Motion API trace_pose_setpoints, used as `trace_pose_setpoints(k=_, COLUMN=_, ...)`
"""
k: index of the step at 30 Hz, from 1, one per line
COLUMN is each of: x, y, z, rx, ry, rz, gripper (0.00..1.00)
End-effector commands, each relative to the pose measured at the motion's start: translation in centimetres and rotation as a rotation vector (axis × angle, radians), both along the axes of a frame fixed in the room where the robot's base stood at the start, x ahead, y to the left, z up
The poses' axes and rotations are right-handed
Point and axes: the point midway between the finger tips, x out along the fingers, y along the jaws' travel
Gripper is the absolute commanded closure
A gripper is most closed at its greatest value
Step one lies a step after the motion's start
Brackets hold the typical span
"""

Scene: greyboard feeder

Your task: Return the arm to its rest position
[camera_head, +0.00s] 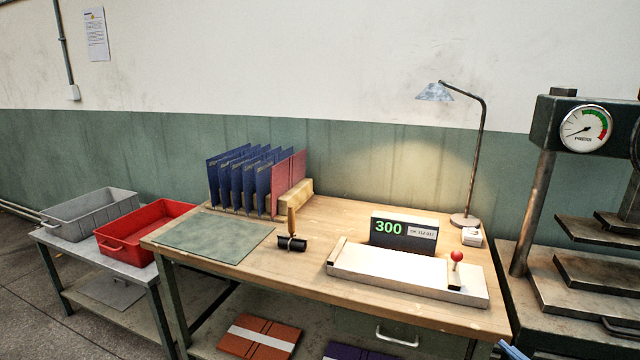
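My gripper does not show clearly in the head view. A small blue piece (512,351) pokes in at the bottom edge, right of the workbench, and I cannot tell what it belongs to. The wooden workbench (310,228) fills the middle. A rack (295,196) on it holds several blue boards and reddish ones upright. A white feeder block (400,277) with a red-knobbed lever (456,257) lies at the front right. A display (403,233) reading 300 stands behind it.
A green mat (215,236) and a wood-handled roller (291,242) lie on the bench. A lamp (482,150) stands at its back right. Grey (92,213) and red (150,235) bins sit on a low table at left. A press with a gauge (585,129) stands at right.

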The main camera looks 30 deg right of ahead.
Motion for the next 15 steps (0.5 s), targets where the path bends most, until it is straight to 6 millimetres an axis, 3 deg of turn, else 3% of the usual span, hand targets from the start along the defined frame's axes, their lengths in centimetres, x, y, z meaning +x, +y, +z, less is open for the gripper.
trace_pose_setpoints(k=5, x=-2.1, y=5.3, z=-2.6, rx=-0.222, ry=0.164, rz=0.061, gripper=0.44)
trace_pose_setpoints(k=9, x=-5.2, y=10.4, z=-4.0, rx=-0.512, ry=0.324, rz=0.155, gripper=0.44)
trace_pose_setpoints(k=15, x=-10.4, y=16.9, z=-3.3, rx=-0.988, ry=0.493, rz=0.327, gripper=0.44)
